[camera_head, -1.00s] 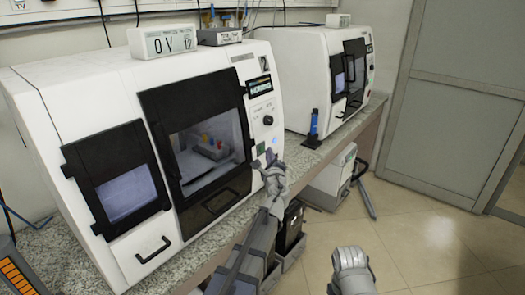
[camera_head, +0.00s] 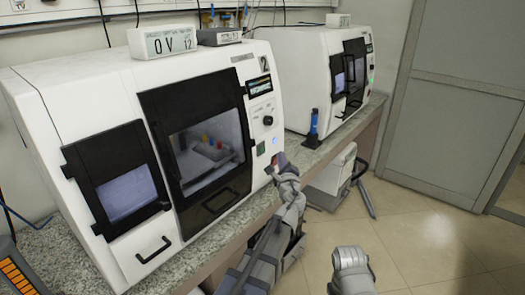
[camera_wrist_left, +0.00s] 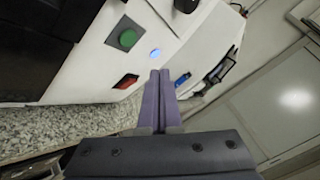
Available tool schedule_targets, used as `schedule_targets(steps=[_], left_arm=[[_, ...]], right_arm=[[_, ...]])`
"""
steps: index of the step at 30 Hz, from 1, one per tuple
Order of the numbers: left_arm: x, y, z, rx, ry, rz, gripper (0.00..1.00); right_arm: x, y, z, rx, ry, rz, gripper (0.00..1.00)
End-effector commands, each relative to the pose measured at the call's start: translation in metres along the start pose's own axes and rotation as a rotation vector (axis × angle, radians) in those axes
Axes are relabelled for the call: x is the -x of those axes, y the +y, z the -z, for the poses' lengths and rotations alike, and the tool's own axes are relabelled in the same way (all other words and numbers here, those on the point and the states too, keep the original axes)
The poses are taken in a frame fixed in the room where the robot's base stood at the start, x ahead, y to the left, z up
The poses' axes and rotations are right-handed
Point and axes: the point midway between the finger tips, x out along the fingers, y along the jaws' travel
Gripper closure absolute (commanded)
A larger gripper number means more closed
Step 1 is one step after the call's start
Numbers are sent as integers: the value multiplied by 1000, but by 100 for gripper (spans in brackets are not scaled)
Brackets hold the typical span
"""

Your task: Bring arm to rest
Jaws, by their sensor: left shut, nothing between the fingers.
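My left gripper (camera_head: 279,160) is in front of the right edge of the near white machine (camera_head: 85,85), close to its control panel. In the left wrist view its two purple fingers (camera_wrist_left: 159,78) are together with nothing between them. A green button (camera_wrist_left: 128,39), a lit blue button (camera_wrist_left: 155,54) and a red button (camera_wrist_left: 126,81) show on the panel, with the fingertips apart from the buttons in that view. The green button (camera_head: 261,148) and the blue light (camera_head: 275,141) also show in the head view. My right arm (camera_head: 350,268) shows at the bottom; its fingers cannot be made out.
A second white machine (camera_head: 300,62) stands further back on the granite counter (camera_head: 60,240). A blue bottle-like object (camera_head: 313,125) stands on the counter between them. A white bin (camera_head: 333,172) is under the counter. The tiled floor (camera_head: 430,240) to the right is open.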

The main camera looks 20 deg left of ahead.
Motion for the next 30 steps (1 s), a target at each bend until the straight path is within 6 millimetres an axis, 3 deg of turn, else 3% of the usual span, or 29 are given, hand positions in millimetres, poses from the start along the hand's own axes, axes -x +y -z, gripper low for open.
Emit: schedule_targets(steps=[11, 14, 17, 23, 27, 30], left_arm=[[2, 0, -1, 13, -2, -8, 100], [12, 4, -7, 108, -14, -64, 100], [35, 19, -13, 305, -37, -198, 100], [122, 68, 4, 755, -94, -640, 100], [206, 90, 31, 967, -133, -1004, 100], [268, 95, 47, 1044, -159, -1246, 100]], right_arm=[[2, 0, 0, 0, 0, 0, 50], [10, 1, -1, 0, 0, 0, 50], [25, 2, -2, 0, 0, 0, 50], [58, 6, -3, 0, 0, 0, 50], [80, 8, -5, -1, 0, 0, 50], [91, 9, -5, -1, 0, 0, 50]])
